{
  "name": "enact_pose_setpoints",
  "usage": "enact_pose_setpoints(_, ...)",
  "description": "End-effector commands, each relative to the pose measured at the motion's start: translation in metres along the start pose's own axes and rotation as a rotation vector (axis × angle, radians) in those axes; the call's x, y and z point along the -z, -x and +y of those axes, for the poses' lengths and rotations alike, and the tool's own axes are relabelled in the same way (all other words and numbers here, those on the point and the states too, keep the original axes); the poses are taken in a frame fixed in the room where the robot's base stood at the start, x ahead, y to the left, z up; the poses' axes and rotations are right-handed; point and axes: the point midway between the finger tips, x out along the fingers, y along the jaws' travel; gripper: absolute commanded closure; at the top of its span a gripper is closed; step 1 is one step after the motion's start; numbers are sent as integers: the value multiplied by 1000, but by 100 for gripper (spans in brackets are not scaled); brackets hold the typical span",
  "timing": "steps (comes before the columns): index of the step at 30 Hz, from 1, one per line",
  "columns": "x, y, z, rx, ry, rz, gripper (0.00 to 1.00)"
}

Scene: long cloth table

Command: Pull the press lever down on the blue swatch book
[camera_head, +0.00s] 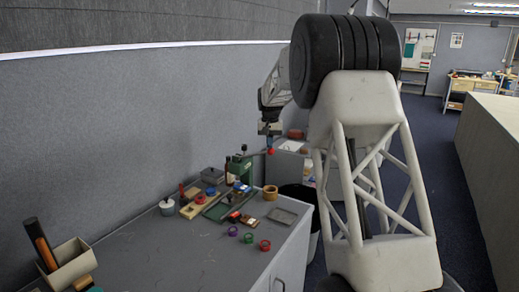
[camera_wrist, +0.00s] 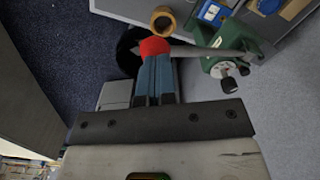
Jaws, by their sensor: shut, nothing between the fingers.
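The green lever press (camera_head: 240,168) stands at the far end of the grey table and shows at the upper right in the wrist view (camera_wrist: 238,40). Contact cannot be told. A blue item (camera_head: 240,186), perhaps the swatch book, lies by the press; another blue piece (camera_wrist: 212,12) shows in the wrist view.
A green tray (camera_head: 217,211), wooden ring (camera_head: 270,192), grey dish (camera_head: 283,216) and several small coloured rings (camera_head: 248,238) lie on the table (camera_head: 190,260). A white pot (camera_head: 167,207) and a pen holder (camera_head: 68,264) stand nearer. The wall runs along the left.

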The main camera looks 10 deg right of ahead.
Motion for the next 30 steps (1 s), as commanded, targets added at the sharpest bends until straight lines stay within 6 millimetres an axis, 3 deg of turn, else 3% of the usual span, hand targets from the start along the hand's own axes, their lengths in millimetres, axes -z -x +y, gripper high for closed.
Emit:
enact_pose_setpoints(18, 2, 38, -3, 0, 0, 0, 100)
enact_pose_setpoints(30, 2, 43, -4, 0, 0, 0, 100)
